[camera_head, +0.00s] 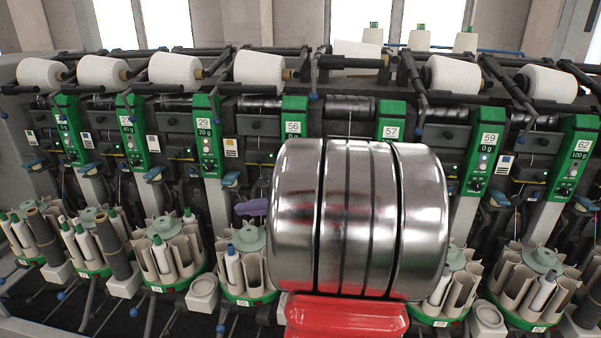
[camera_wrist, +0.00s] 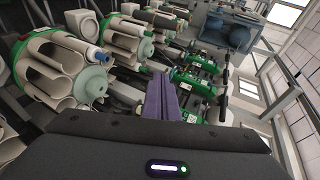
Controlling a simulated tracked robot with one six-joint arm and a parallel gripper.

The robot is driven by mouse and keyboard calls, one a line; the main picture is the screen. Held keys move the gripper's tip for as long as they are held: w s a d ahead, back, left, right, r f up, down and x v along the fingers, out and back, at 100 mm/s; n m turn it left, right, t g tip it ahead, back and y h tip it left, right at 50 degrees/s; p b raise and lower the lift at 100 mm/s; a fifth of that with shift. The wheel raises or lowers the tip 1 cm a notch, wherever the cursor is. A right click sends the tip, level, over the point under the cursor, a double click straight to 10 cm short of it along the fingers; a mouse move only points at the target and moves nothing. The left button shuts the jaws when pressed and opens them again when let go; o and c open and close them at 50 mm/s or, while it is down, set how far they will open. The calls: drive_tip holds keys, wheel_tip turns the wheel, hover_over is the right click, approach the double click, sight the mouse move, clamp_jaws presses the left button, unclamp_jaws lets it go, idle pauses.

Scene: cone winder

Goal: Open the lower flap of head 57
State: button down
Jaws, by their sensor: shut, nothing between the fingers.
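The green panel of head 57 (camera_head: 392,119) shows in the head view, right of centre. Only its upper part with the number plate is visible. My silver and red arm covers the area below it, so the lower flap of head 57 is hidden and I cannot tell its state. My gripper's purple fingertips (camera_head: 252,208) show at the left side of my arm, in front of the lower part of head 56 (camera_head: 293,116). In the wrist view my gripper (camera_wrist: 162,100) has its purple fingers together, with nothing between them.
Heads 59 (camera_head: 484,150) and 62 (camera_head: 575,155) stand to the right. Round bobbin magazines (camera_head: 249,240) stick out along the front below the heads. A magazine (camera_wrist: 60,75) is close at the left in the wrist view. White yarn cones (camera_head: 258,68) line the top.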

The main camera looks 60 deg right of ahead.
drive_tip(key=s+d+f+m+h, duration=0.1)
drive_tip(key=s+d+m+h, duration=0.2)
drive_tip(key=s+d, duration=0.4)
drive_tip(key=s+d+f+m+t+h, duration=0.1)
drive_tip(key=s+d+m+h, duration=0.2)
drive_tip(key=d, duration=1.1)
drive_tip(key=s+d+f+m+h, duration=0.1)
drive_tip(key=s+d+m+h, duration=0.3)
drive_tip(key=s+d, duration=0.7)
drive_tip(key=shift+s+d+t+h, duration=0.2)
drive_tip(key=shift+s+t+h, duration=0.1)
drive_tip(key=shift+h, duration=0.9)
drive_tip(key=shift+w, duration=0.1)
drive_tip(key=w+d, duration=0.3)
drive_tip(key=w, duration=0.8)
drive_tip(key=shift+w+a, duration=0.1)
